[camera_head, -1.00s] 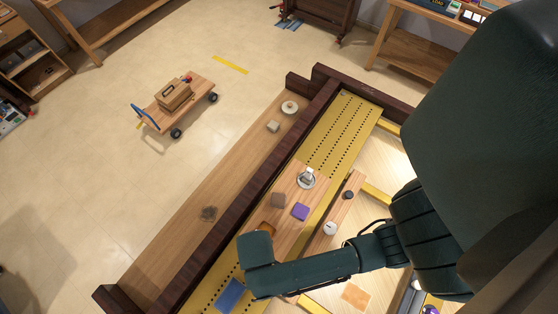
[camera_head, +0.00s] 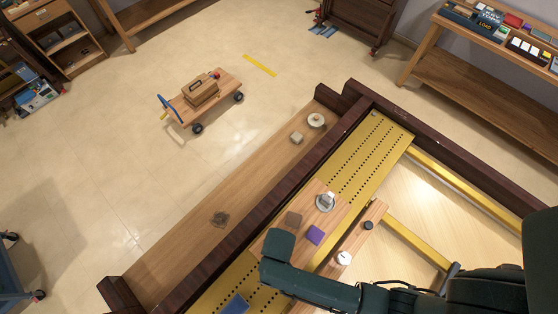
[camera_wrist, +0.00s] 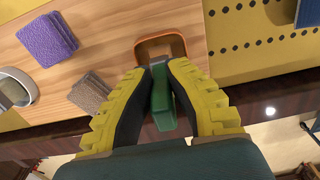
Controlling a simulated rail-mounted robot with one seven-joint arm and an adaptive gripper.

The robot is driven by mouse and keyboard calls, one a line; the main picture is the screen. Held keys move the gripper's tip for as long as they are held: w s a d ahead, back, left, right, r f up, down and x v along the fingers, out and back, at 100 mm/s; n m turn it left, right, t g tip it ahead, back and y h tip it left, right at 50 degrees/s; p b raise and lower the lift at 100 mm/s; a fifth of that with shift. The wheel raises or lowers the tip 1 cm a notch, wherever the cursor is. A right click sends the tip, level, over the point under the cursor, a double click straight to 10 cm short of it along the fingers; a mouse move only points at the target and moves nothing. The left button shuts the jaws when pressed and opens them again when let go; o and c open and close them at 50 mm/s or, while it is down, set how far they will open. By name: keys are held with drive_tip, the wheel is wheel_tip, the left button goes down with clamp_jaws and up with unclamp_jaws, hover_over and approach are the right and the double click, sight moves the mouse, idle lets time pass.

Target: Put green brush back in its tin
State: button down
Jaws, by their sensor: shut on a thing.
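The green brush (camera_wrist: 162,107) is between the yellow fingers of my gripper (camera_wrist: 160,71) in the wrist view. My gripper is shut on it. The brush's grey end points toward the orange-brown tin (camera_wrist: 174,41) and overlaps its near rim in the picture. I cannot tell whether that end is inside the tin or above it. The tin has a rounded rectangular rim and sits on a wooden board (camera_wrist: 105,40). In the head view my dark green wrist covers the tin and the brush.
A purple block (camera_head: 315,235), a brown block (camera_head: 293,219) and a metal ring-like piece (camera_head: 325,202) are near the tin on the board. A blue block (camera_head: 235,304) lies on the yellow perforated strip (camera_head: 365,160). A dark wooden rail (camera_head: 250,215) runs alongside.

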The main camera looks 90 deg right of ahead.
drive_tip(key=shift+f, duration=0.15)
drive_tip(key=shift+f, duration=0.15)
drive_tip(key=c, duration=1.2)
unclamp_jaws()
